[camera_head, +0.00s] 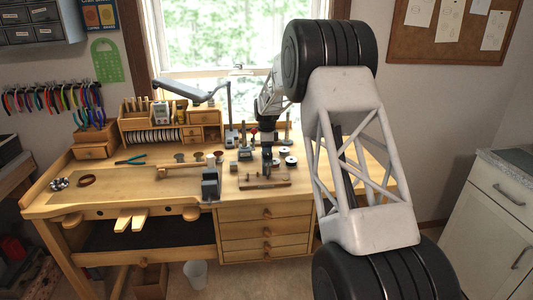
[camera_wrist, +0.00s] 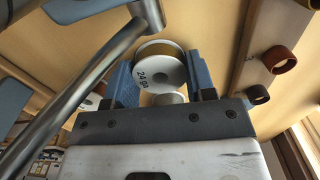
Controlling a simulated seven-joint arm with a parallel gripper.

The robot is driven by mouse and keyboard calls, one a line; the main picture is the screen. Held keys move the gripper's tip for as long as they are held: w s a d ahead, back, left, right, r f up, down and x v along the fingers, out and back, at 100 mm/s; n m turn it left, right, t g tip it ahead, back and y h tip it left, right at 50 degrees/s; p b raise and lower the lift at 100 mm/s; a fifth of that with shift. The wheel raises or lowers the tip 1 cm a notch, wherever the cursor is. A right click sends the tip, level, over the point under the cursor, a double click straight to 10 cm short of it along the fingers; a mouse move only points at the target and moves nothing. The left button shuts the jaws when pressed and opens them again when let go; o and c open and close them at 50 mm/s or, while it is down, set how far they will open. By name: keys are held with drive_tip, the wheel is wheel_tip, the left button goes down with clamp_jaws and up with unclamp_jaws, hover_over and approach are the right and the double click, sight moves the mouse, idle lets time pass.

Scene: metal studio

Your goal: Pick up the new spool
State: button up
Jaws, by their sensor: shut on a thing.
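The spool (camera_wrist: 160,72) has white flanges, a gold-coloured winding and a "24 ga" label. It sits between the two blue fingers of my gripper (camera_wrist: 163,80), which is shut on it. Another pale round piece shows just below it in the wrist view, partly hidden; I cannot tell what it is. In the head view my gripper (camera_head: 267,165) points down over the workbench (camera_head: 180,188), above or at a wooden board (camera_head: 264,182). The held spool is too small to make out there. Two white spools (camera_head: 291,160) are right of my gripper.
A grey vise-like block (camera_head: 210,184) stands left of the wooden board. Small tools and a post stand behind my gripper. A lamp (camera_head: 186,91) and wooden organizer (camera_head: 160,122) are at the back left. Pliers (camera_head: 130,160) lie on the left, where much of the top is bare.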

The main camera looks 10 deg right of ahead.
drive_tip(key=shift+r, duration=0.15)
wheel_tip(320, 180, up, 10)
idle(0.7)
